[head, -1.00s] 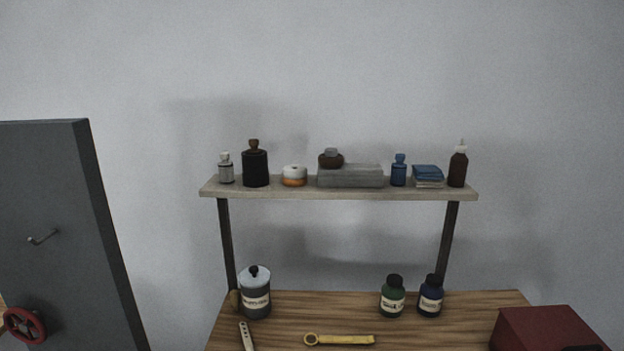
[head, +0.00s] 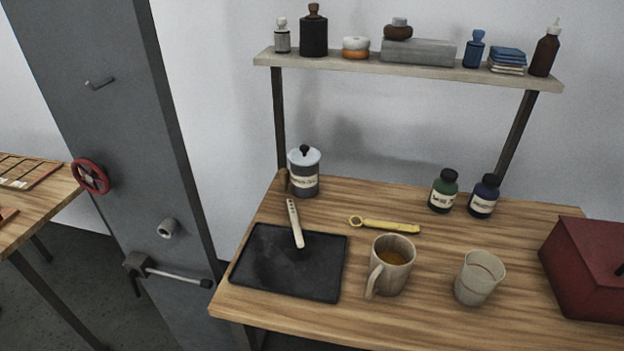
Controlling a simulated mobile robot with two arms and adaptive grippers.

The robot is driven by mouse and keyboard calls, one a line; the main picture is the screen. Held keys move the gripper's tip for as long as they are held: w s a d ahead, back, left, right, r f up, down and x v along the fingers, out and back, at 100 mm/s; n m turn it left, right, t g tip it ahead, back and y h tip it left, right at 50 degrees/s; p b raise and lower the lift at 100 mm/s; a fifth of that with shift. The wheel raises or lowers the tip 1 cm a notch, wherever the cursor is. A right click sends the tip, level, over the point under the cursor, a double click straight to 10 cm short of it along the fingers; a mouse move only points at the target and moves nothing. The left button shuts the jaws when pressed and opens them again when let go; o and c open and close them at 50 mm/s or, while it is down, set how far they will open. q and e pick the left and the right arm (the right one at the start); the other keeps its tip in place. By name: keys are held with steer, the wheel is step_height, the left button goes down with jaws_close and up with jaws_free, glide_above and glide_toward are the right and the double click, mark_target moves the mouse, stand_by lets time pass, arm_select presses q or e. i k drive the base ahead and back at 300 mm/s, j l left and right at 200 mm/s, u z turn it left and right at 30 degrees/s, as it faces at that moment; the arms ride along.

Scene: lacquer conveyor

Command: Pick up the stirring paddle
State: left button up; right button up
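A pale, flat stick with small holes near its upper end, which looks like the stirring paddle (head: 295,223), is in the middle left of the head view. Its upper end lies over the wooden table (head: 430,326) and its lower end reaches over the far edge of a black tray (head: 285,268). I cannot tell whether it rests on the tray or is tilted. Neither of my grippers is in view.
A lidded grey tin (head: 304,179) stands behind the paddle, with a yellow tool (head: 385,225) to the right. A mug of brown liquid (head: 394,262), a pale cup (head: 478,281), green (head: 443,193) and blue (head: 484,200) jars and a red box (head: 588,262) stand farther right.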

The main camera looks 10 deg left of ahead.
mark_target(299, 242)
steer(key=k+l+u, duration=0.1)
steer(key=u, duration=0.25)
steer(key=k+l+u, duration=0.1)
steer(key=u, duration=0.25)
steer(key=k+l+u, duration=0.1)
steer(key=u, duration=0.25)
